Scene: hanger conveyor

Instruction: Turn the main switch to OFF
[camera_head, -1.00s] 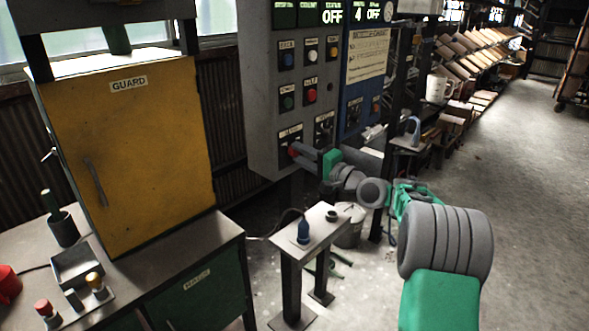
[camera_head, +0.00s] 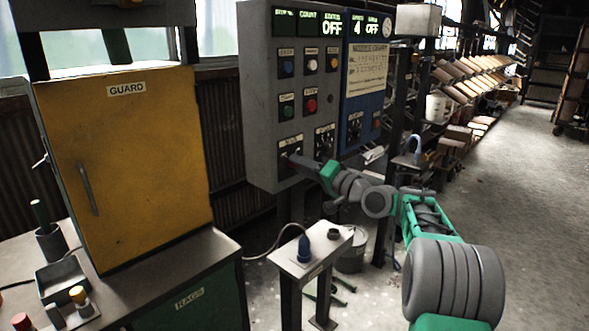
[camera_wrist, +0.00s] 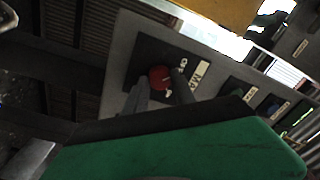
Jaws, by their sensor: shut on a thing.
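The main switch is a red knob on a dark plate, low at the left of the grey control panel (camera_head: 262,110). In the wrist view the red knob (camera_wrist: 160,77) sits between the two fingers of my gripper (camera_wrist: 162,90), with a pale label beside it. In the head view my gripper (camera_head: 296,161) reaches the lower left plate and hides most of the knob. The gripper is shut on the knob. Two displays at the top of the panels read OFF. The exact angle of the knob is hard to read.
A yellow guard cabinet (camera_head: 130,160) stands at left on a bench. A blue panel (camera_head: 366,85) adjoins the grey one. A small stand (camera_head: 318,250) with a blue plug is below my arm. Open floor (camera_head: 530,200) lies to the right.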

